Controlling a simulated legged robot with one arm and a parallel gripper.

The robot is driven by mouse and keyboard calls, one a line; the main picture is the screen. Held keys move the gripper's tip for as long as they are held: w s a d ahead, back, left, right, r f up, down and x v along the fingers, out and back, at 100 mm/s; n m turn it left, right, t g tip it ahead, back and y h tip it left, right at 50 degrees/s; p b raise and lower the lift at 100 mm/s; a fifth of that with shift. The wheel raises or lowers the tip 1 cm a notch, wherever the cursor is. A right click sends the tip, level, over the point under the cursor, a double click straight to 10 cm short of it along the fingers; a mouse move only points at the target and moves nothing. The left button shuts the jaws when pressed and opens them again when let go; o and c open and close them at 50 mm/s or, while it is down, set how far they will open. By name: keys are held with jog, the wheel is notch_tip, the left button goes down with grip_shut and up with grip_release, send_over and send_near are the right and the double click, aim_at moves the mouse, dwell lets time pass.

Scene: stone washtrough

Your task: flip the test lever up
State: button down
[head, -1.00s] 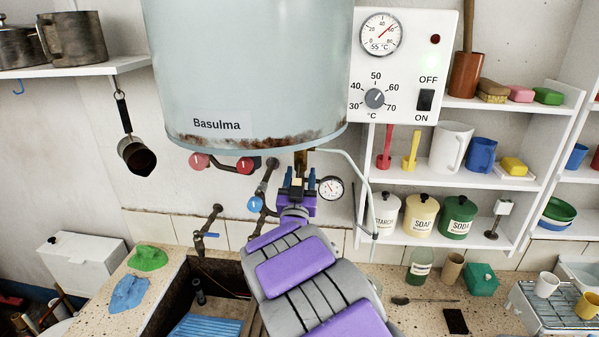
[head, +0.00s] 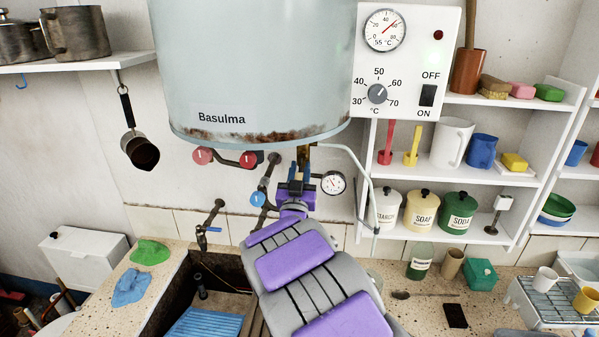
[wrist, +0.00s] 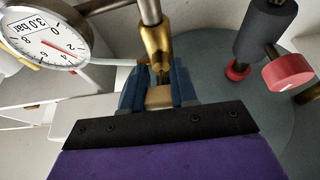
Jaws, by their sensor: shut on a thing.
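A brass valve (head: 304,157) hangs under the boiler beside a small pressure gauge; it also shows in the wrist view (wrist: 155,45). My gripper (head: 296,178) is right below the valve. In the wrist view its two blue fingers (wrist: 160,84) are close together, shut on the test lever at the foot of the brass valve. The fingers and my wrist hide most of the lever, so its exact angle cannot be told.
The boiler (head: 255,70) is just above my gripper. The pressure gauge (head: 333,183) is close on the right, and pipes with a blue knob (head: 257,199) are close on the left. A stone trough (head: 170,295) lies below; shelves (head: 470,185) stand at right.

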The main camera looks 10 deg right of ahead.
aim_at(301, 162)
jog(key=shift+r, duration=0.2)
jog(key=shift+s+r+g+p, duration=0.15)
jog(key=shift+r+g+p, duration=0.05)
jog(key=shift+g+p, duration=0.35)
jog(key=r+g+y+p, duration=0.1)
jog(key=g+p, duration=0.1)
jog(key=p, duration=0.1)
jog(key=shift+s+r+g+p, duration=0.1)
jog(key=shift+s+g+p, duration=0.05)
jog(key=shift+g+p, duration=0.25)
jog(key=r+g+y+p, duration=0.1)
jog(key=g+p, duration=0.2)
jog(key=p, duration=0.5)
jog(key=shift+r+p, duration=0.15)
jog(key=shift+p, duration=0.15)
jog(key=shift+g+y+p, duration=0.3)
jog(key=shift+g+p, duration=0.15)
jog(key=shift+p, duration=0.4)
jog(key=shift+a+p, duration=0.1)
jog(key=shift+p, duration=0.65)
jog(key=c, duration=0.9)
grip_release()
jog(key=shift+f, duration=0.2)
